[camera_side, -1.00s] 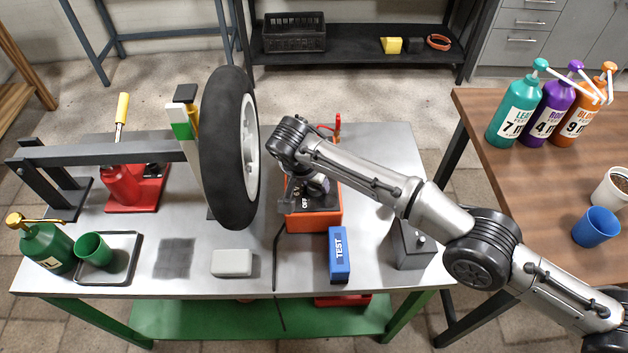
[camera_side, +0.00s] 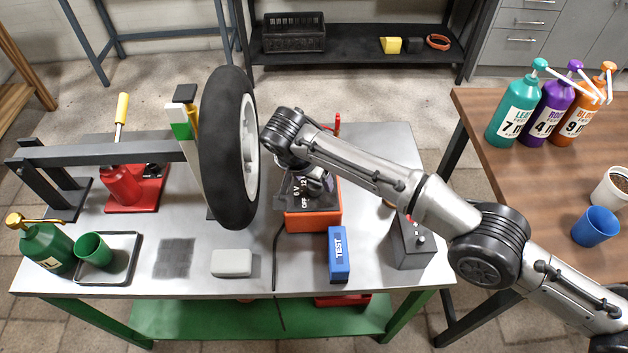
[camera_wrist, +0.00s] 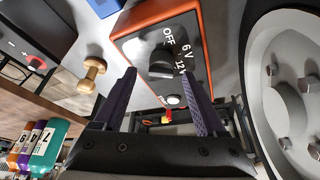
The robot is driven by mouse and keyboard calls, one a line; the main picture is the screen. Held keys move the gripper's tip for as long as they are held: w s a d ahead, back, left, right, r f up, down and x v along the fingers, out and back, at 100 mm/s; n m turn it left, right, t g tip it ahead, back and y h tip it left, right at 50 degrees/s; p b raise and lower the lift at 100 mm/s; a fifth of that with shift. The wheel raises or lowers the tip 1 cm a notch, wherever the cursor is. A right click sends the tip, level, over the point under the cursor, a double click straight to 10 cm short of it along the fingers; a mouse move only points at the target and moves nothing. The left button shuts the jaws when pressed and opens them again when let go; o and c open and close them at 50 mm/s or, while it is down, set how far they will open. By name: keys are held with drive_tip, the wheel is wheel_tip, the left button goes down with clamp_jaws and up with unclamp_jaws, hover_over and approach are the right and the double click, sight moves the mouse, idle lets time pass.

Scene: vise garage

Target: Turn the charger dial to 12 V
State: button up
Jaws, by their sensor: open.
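The charger (camera_side: 313,219) is an orange box with a black sloped face, on the metal bench. Its face carries the labels OFF, 6 V and 12 V. In the wrist view, the black dial (camera_wrist: 161,62) sits on the charger's face (camera_wrist: 203,75) beside these labels; I cannot tell for certain which label it points at. A white round button or lamp (camera_wrist: 173,99) is near the dial. My gripper (camera_wrist: 160,76) is open, its two dark fingers apart on either side of the dial's line of view, with nothing between them. In the side view, my gripper (camera_side: 318,184) is over the charger and partly hides its face.
A wheel with a black tyre (camera_side: 229,150) stands close left of the charger. A blue TEST box (camera_side: 339,255) lies in front, and a grey box (camera_side: 413,245) stands to the right. A white block (camera_side: 231,263) lies at the front left.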

drive_tip(key=shift+v, duration=2.3)
drive_tip(key=a+f+n, duration=0.1)
drive_tip(key=n, duration=0.1)
drive_tip(key=f+n+y, duration=0.1)
drive_tip(key=n, duration=0.1)
drive_tip(key=a+f+n, duration=0.1)
drive_tip(key=n, duration=0.2)
drive_tip(key=shift+s+a, duration=0.3)
drive_tip(key=n, duration=0.2)
drive_tip(key=f+n+g+y, duration=0.1)
drive_tip(key=n, duration=0.1)
drive_tip(key=shift+s+a, duration=0.2)
drive_tip(key=shift+a, duration=0.15)
drive_tip(key=n+g+y, duration=0.1)
drive_tip(key=n, duration=0.2)
drive_tip(key=shift+s+d+r, duration=0.1)
drive_tip(key=shift+r, duration=0.05)
drive_tip(key=d+r+n+y, duration=0.3)
drive_tip(key=d+r+n, duration=0.2)
approach(315, 186)
drive_tip(key=x, duration=0.8)
drive_tip(key=shift+w+f, duration=0.25)
drive_tip(key=shift+f, duration=0.1)
